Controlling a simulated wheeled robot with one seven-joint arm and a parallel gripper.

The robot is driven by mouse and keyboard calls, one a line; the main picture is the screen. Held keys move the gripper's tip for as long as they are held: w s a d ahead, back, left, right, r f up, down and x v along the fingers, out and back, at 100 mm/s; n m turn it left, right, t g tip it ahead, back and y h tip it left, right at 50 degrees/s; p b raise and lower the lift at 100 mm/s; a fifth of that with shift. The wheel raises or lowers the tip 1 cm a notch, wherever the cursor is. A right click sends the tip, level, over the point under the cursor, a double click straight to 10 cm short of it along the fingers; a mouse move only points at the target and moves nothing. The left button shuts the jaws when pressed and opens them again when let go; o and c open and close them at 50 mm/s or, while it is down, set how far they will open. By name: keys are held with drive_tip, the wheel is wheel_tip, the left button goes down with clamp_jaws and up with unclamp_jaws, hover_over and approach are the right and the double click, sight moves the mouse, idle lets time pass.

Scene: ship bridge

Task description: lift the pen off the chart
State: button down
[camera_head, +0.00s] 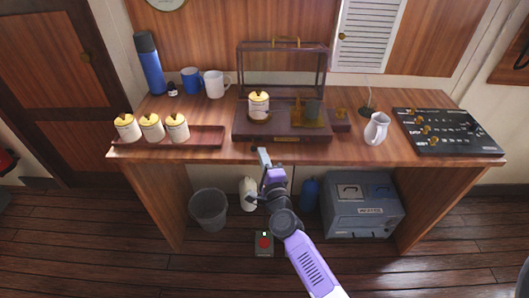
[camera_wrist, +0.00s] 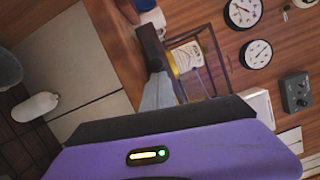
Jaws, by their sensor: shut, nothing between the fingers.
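I cannot make out a pen or a chart in either view. My gripper (camera_head: 263,155) is shut and empty at the front edge of the wooden desk (camera_head: 350,155), in front of the dark display case. In the wrist view the closed grey finger with its dark tip (camera_wrist: 151,50) points up the picture, with a yellow-lidded white jar (camera_wrist: 186,57) just beyond it. I cannot tell whether the fingertip touches the desk edge.
The dark case base (camera_head: 285,131) holds a jar and brass pieces. A bin (camera_head: 208,210) and a grey box (camera_head: 362,207) stand below.

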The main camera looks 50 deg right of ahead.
sight(247, 157)
drive_tip(key=shift+w+a+r+p, duration=0.1)
drive_tip(key=shift+w+a+p, duration=0.55)
drive_tip(key=shift+a, duration=0.25)
drive_tip(key=shift+w+a+p, duration=0.55)
drive_tip(key=shift+w+a, duration=0.35)
drive_tip(key=shift+w, duration=0.05)
